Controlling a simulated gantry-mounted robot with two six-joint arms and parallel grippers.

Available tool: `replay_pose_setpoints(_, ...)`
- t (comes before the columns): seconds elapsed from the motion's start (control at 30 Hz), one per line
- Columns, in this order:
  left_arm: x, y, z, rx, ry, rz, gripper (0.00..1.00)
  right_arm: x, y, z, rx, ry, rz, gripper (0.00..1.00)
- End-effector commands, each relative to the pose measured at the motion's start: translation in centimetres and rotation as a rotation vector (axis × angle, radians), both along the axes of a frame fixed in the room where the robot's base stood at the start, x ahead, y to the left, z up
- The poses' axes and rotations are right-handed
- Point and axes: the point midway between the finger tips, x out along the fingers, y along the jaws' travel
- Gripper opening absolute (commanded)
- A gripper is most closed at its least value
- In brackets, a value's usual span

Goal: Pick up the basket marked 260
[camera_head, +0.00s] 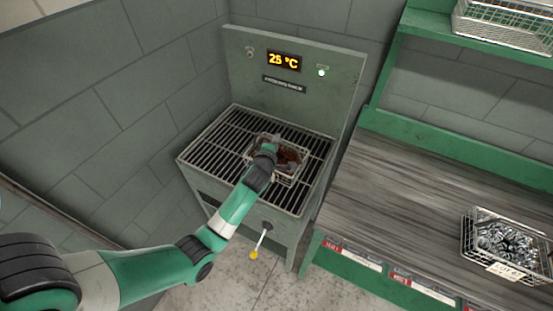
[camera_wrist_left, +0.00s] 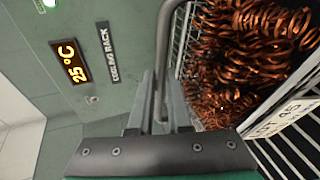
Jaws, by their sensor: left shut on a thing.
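A wire basket (camera_head: 286,177) filled with copper-brown springs sits on the slatted top of the cooling rack. In the left wrist view the basket (camera_wrist_left: 181,45) fills the right side, with the springs close up. Its white tag (camera_wrist_left: 285,118) is cut off by the frame edge, and I cannot read its full number. My left gripper (camera_head: 267,150) is over the basket and covers part of it in the head view. In the left wrist view my left gripper (camera_wrist_left: 160,102) is shut on the basket's grey handle bar. My right gripper is not in view.
The cooling rack (camera_head: 215,150) shows 25 °C and a lit green lamp. A yellow-knobbed lever (camera_head: 254,254) sticks out at its front. On the right, a bench (camera_head: 400,190) holds another tagged basket (camera_head: 470,235) of silvery springs. An upper shelf holds an empty-looking basket (camera_head: 500,30).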

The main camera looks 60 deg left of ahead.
Motion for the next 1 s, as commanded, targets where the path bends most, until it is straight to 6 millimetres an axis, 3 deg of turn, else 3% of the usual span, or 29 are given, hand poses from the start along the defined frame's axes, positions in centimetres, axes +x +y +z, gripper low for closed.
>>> replay_pose_setpoints(0.67,0.1,0.0,0.5,0.002,-0.007,-0.001,0.00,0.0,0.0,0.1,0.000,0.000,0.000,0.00)
replay_pose_setpoints(1.0,0.1,0.0,3.3,0.003,-0.007,-0.001,0.00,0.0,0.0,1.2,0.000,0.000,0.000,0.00)
